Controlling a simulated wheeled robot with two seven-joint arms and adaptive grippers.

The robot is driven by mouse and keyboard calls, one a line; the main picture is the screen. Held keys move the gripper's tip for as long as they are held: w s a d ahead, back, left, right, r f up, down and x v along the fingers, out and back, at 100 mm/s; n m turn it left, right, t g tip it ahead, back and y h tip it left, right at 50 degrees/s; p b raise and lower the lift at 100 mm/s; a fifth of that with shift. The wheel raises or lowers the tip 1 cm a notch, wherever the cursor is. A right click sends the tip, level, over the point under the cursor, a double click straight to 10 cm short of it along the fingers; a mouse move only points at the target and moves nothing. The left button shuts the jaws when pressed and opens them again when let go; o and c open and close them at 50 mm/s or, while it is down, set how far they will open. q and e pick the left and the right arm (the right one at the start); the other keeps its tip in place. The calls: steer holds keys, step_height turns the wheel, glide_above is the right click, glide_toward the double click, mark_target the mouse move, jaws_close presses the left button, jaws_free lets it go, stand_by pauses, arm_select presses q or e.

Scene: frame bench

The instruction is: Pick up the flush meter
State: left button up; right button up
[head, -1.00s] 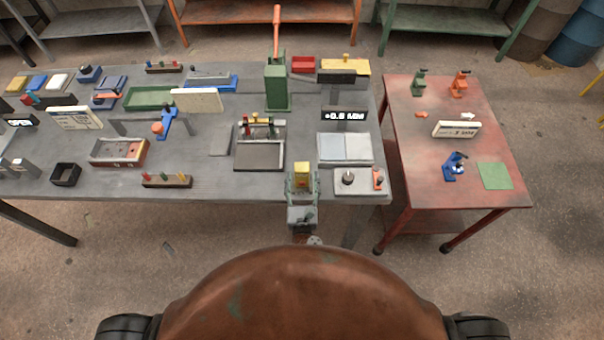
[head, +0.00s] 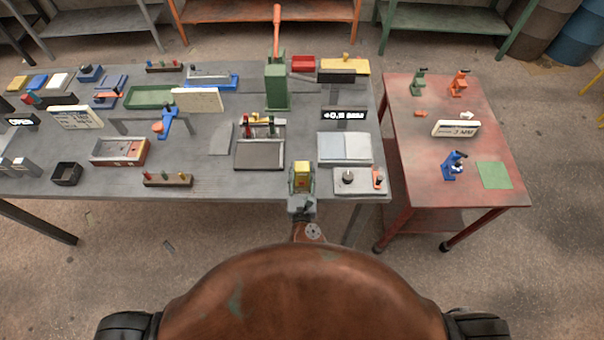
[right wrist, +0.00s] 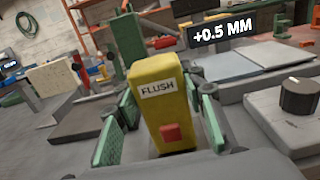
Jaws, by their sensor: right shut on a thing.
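The flush meter (head: 302,169) is a yellow block at the front edge of the grey bench in the head view. In the right wrist view the flush meter (right wrist: 158,115) shows its white FLUSH label and a red square button. My right gripper (head: 302,178) has its fingers on both sides of the meter and is shut on it. Its green pads flank the meter in the right wrist view. The meter's underside is hidden, so I cannot tell whether it touches the bench. My left gripper is not in view.
A panel with a black knob (head: 348,176) is just right of the meter. A dark-framed tray (head: 259,156) is behind-left. A +0.5 MM display (head: 345,114) and green press (head: 277,88) stand farther back. A red table (head: 415,165) is to the right.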

steer(key=c, duration=0.4)
step_height(320, 180, up, 10)
steer(key=shift+r+p, duration=0.1)
steer(key=shift+p, duration=1.15)
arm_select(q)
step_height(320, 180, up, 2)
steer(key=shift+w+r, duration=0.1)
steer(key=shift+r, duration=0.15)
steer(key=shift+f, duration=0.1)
arm_select(e)
steer(key=shift+f+b, duration=3.4)
steer(key=shift+f, duration=1.25)
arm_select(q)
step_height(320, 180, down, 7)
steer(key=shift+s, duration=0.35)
arm_select(e)
steer(key=shift+f, duration=0.15)
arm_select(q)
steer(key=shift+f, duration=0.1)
arm_select(e)
steer(key=shift+a+f, duration=0.15)
steer(key=shift+f, duration=0.15)
